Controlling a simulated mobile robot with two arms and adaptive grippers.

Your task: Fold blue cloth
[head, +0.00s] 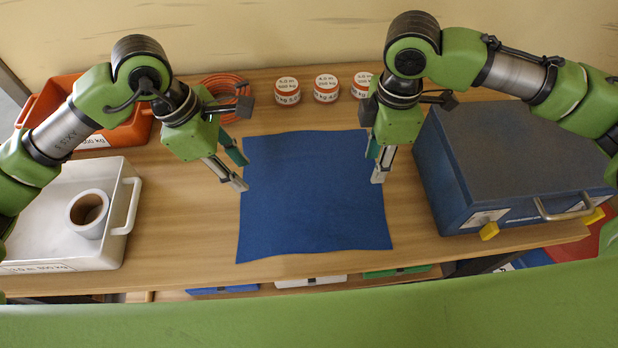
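The blue cloth (314,200) lies flat and spread out on the wooden table, roughly square with slightly wavy edges. My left gripper (240,170) is open above the cloth's left edge, its two fingers apart and nothing between them. My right gripper (375,168) is above the cloth's upper right edge, with its fingers apart and nothing seen between them. I cannot tell whether either gripper's fingertips touch the cloth. The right gripper and its arm hide a little of the cloth's upper right corner.
A white bin (62,247) with a tape roll (89,213) stands at left, an orange bin (135,131) behind it. An orange coil (226,86) and white-and-red tins (326,88) line the back. A blue case (520,150) stands at right. Bare table (410,210) flanks the cloth.

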